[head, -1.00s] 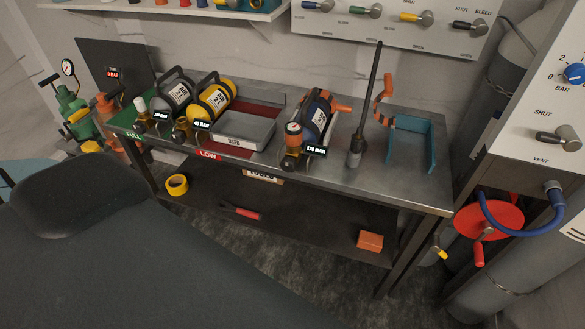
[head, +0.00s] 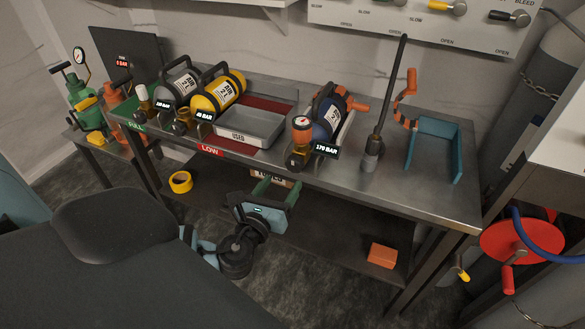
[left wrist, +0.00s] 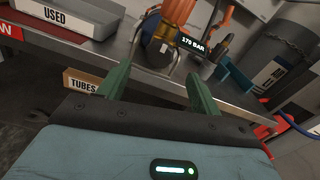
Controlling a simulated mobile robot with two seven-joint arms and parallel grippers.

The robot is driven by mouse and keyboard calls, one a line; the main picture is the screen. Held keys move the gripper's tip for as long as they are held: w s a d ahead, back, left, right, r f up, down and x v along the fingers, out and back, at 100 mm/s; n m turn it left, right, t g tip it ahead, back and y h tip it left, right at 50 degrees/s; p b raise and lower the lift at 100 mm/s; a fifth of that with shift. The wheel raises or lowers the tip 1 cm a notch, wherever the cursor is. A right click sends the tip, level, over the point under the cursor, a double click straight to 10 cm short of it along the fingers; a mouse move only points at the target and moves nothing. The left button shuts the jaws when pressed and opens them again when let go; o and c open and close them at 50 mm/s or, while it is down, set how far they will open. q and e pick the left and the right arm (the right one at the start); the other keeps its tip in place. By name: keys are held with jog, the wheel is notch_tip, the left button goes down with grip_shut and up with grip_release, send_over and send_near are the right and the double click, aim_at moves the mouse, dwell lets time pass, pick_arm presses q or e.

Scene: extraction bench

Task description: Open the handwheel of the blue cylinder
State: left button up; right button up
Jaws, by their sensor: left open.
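The blue cylinder (head: 325,120) lies on the steel bench, right of the tray marked USED. Its near end carries an orange-topped gauge or cap (head: 302,124) and a display reading 170 BAR (head: 326,151). A dark round part (head: 297,158) sits low at this end; I cannot tell if it is the handwheel. In the left wrist view the cylinder's near end (left wrist: 158,50) is beyond the fingers. My left gripper (head: 277,190) is open and empty, below and in front of the bench edge, apart from the cylinder. My right gripper is out of view.
Grey (head: 177,86) and yellow (head: 219,92) cylinders lie left of the USED tray (head: 250,124). A dark upright rod (head: 384,105) and a teal holder (head: 434,150) stand to the right. The bench's front edge lies between my gripper and the cylinder. An orange block (head: 382,255) is on the lower shelf.

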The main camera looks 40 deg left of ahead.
aim_at(292, 167)
pick_arm(q)
jog(key=x, duration=0.7)
jog(key=shift+w, duration=0.25)
jog(key=c, duration=1)
